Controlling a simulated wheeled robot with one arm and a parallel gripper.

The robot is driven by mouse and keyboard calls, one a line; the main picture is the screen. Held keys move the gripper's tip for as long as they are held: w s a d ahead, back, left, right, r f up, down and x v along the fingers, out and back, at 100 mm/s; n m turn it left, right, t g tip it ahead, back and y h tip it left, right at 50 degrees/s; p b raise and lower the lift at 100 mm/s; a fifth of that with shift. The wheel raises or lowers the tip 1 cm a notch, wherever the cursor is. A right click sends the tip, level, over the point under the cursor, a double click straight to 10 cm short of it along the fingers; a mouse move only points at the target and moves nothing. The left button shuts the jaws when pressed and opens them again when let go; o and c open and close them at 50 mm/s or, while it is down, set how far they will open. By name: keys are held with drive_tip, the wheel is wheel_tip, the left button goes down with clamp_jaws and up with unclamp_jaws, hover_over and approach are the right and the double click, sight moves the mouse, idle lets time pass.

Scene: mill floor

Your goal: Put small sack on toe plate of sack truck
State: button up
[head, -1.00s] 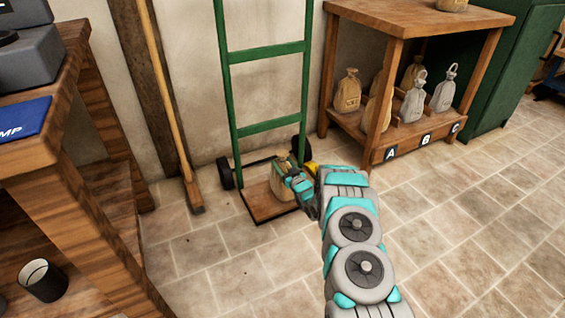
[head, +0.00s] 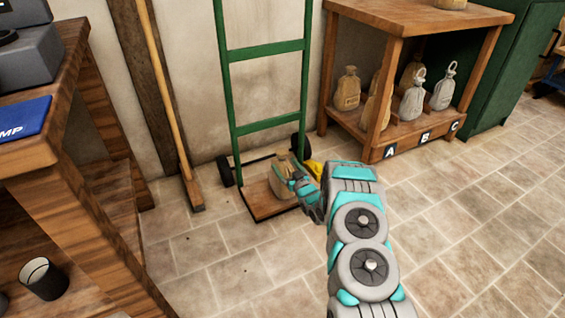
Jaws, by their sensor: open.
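The green sack truck (head: 268,125) stands upright against the wall, with its brown toe plate (head: 268,208) flat at floor level. The small tan sack (head: 279,187) sits on the toe plate, toward its right rear part. My gripper (head: 287,172) is open at the sack's upper right side and hides part of it. I cannot tell whether the fingers still touch the sack.
A wooden shelf unit (head: 405,27) at the right holds several sacks above labels A, B and C. A broom (head: 168,100) leans at the left of the truck. A workbench (head: 75,150) fills the left edge. The tiled floor (head: 235,270) in front is clear.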

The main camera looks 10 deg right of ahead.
drive_tip(key=v, duration=0.9)
wheel_tip(320, 180, up, 8)
drive_tip(key=d+g+h, duration=0.1)
drive_tip(key=g+h, duration=0.2)
drive_tip(key=g, duration=0.2)
drive_tip(key=s+d+r+m+g+h, duration=0.1)
drive_tip(key=s+d+r+g+h, duration=0.2)
drive_tip(key=s+r, duration=0.75)
drive_tip(key=s+a+r+m+g, duration=0.1)
drive_tip(key=s+a+r+g, duration=0.1)
drive_tip(key=s, duration=1.3)
drive_tip(key=s+a+r+g, duration=0.2)
drive_tip(key=s+r+g, duration=0.3)
drive_tip(key=s, duration=1.1)
drive_tip(key=s+a+r+m+g, duration=0.1)
drive_tip(key=s+a+r+g, duration=0.2)
drive_tip(key=s, duration=1.2)
drive_tip(key=shift+s+r+m+g+p, duration=0.15)
drive_tip(key=shift+r+m+g+p, duration=0.2)
drive_tip(key=shift+g, duration=0.15)
